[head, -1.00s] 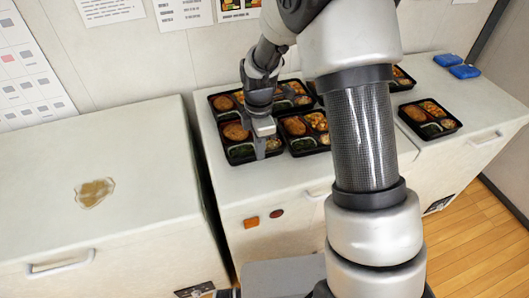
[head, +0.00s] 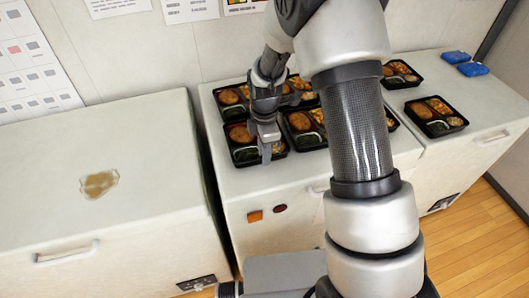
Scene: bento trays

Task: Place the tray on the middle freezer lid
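The black bento tray (head: 238,164) with browned food and dark greens is at the front left of the middle freezer lid (head: 300,172). My gripper (head: 266,152) points down at this tray's right part, with a finger over its front right edge. It appears shut on the tray, as the two move together; the far finger is hidden. I cannot tell whether the tray's underside touches the lid. Other bento trays lie behind it and to its right, partly hidden by my arm.
The left freezer lid (head: 150,135) is bare except for a brown stain (head: 99,184). The right freezer lid (head: 445,85) holds bento trays (head: 436,135) and blue packs (head: 472,69). The wall stands close behind the lids.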

